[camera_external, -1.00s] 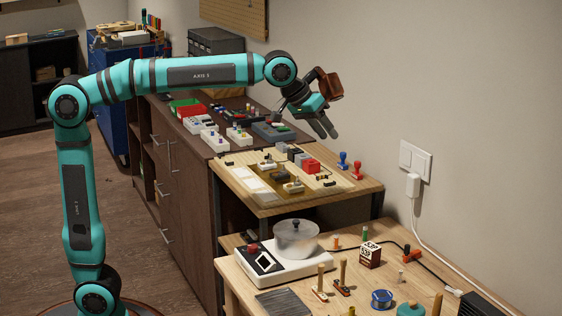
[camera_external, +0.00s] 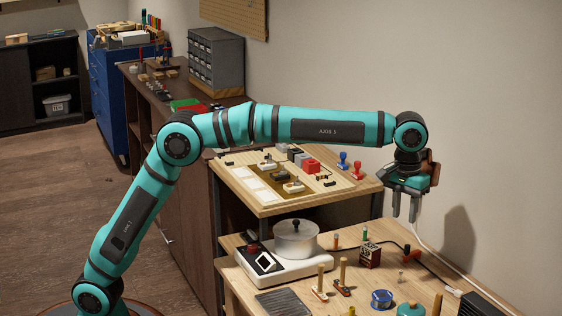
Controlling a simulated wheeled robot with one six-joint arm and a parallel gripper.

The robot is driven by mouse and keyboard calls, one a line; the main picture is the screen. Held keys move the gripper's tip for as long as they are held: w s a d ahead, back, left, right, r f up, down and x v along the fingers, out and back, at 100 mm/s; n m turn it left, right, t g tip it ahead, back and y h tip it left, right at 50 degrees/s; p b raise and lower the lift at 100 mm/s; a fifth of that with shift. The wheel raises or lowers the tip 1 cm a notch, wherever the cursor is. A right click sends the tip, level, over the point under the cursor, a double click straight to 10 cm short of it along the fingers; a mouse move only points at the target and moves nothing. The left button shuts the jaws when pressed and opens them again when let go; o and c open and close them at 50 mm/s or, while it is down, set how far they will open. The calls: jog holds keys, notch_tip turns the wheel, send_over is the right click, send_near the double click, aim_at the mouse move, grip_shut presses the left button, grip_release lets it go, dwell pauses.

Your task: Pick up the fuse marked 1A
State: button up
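No marking 1A can be read in this view, and I cannot tell which small piece is the fuse. Small pale pieces with knobs, one at the back (camera_external: 267,162) and one at the front (camera_external: 292,187), stand on the raised wooden board (camera_external: 262,205). Grey blocks and a red block (camera_external: 312,166) stand behind them. My gripper (camera_external: 405,212) is right of this board, above the back right of the lower bench (camera_external: 232,274). Its two fingers point down with a gap between them, and nothing shows between them.
The lower bench holds a white device (camera_external: 303,268) with a metal pot (camera_external: 296,240), a lettered box (camera_external: 370,256), wooden-handled pieces (camera_external: 321,284), a blue tin (camera_external: 381,299) and a black box (camera_external: 484,304). The wall is close behind.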

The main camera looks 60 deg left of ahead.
jog(key=f, duration=0.1)
send_near(401, 271)
jog(key=f, duration=0.5)
jog(key=shift+w+a+f, duration=0.1)
jog(key=shift+a, duration=0.1)
jog(key=shift+d+f, duration=0.15)
jog(key=shift+f, duration=1.15)
jog(key=shift+d+f, duration=0.15)
jog(key=shift+f, duration=1.2)
grip_shut()
